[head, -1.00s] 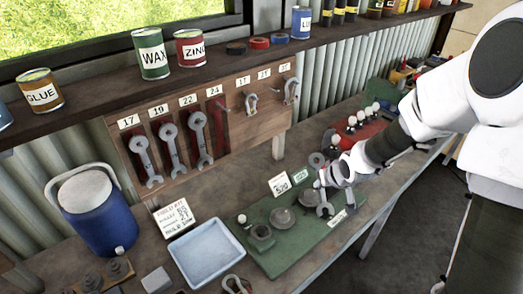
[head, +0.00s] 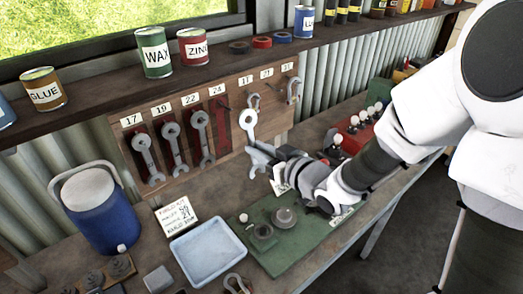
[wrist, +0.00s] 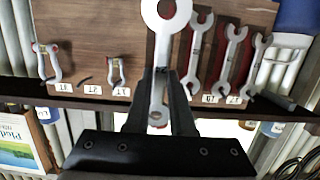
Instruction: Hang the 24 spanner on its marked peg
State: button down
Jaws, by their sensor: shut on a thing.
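My gripper (head: 258,157) is shut on a grey spanner (head: 249,122), taken to be the 24. It holds the spanner upright in front of the pegboard, ring end up. The spanner (wrist: 165,48) also shows between my fingers (wrist: 160,105) in the wrist view, where the board appears upside down. The red mark under label 24 (head: 220,120) is bare, just left of the held spanner in the head view. Spanners 17 (head: 147,158), 19 (head: 174,148) and 22 (head: 202,137) hang left of it. Whether the spanner touches the board is unclear.
Shackles (head: 293,90) hang at the board's right end. The shelf (head: 100,100) with cans runs above. On the bench are a green mat (head: 290,256) with round parts, a blue tray (head: 207,250), a paper card (head: 176,215) and a blue cooler (head: 93,208).

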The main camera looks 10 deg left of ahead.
jog(key=b+x, duration=0.1)
jog(key=x, duration=0.8)
jog(key=shift+w+a+b, duration=0.2)
jog(key=shift+w+b, duration=0.1)
jog(key=shift+b, duration=0.05)
dwell(0.5)
dwell(0.7)
jog(key=c, duration=0.7)
grip_release()
